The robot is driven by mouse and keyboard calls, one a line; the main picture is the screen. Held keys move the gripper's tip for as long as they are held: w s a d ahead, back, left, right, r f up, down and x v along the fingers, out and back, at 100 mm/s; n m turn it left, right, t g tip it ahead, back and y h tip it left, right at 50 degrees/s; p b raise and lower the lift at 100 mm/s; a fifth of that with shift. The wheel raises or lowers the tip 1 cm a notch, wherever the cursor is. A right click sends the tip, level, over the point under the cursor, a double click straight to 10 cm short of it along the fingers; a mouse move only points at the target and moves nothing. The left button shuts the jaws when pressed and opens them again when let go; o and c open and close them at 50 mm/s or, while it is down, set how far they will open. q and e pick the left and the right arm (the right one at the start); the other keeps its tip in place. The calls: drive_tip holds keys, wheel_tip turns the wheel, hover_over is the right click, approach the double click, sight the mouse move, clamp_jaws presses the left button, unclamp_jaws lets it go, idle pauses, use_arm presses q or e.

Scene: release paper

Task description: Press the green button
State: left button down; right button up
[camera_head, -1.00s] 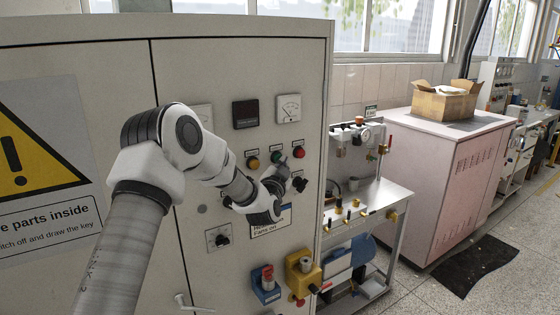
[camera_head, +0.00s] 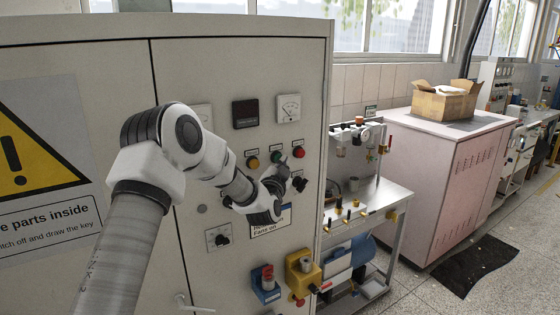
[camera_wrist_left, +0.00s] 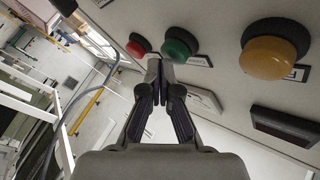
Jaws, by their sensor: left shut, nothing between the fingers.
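The green button (camera_head: 275,157) is on the front panel of the grey cabinet, between a yellow button (camera_head: 253,162) and a red button (camera_head: 299,152). In the left wrist view the green button (camera_wrist_left: 180,45) is a dome in a dark collar, just beyond the fingertips and slightly right of them. My left gripper (camera_head: 281,164) is shut and empty, with its tips just below the green button in the head view. In the left wrist view the closed fingers (camera_wrist_left: 159,66) overlap the button's lower left edge. I cannot tell whether they touch it. My right gripper is not in view.
The cabinet (camera_head: 240,60) also carries meters, a black selector switch (camera_head: 299,184) close right of the gripper, and a rotary knob (camera_head: 221,239) below. A red knob on a blue box (camera_head: 267,290) and a yellow box (camera_head: 303,272) stand lower down. A metal bench (camera_head: 385,200) is at right.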

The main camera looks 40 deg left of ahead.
use_arm(q)
drive_tip(key=shift+s+d, duration=0.2)
drive_tip(key=shift+d, duration=0.3)
drive_tip(key=d, duration=0.1)
drive_tip(key=s+d, duration=0.1)
drive_tip(key=d, duration=0.1)
drive_tip(key=s+d, duration=0.1)
drive_tip(key=shift+d+b, duration=0.3)
drive_tip(key=shift+b, duration=0.1)
idle(0.5)
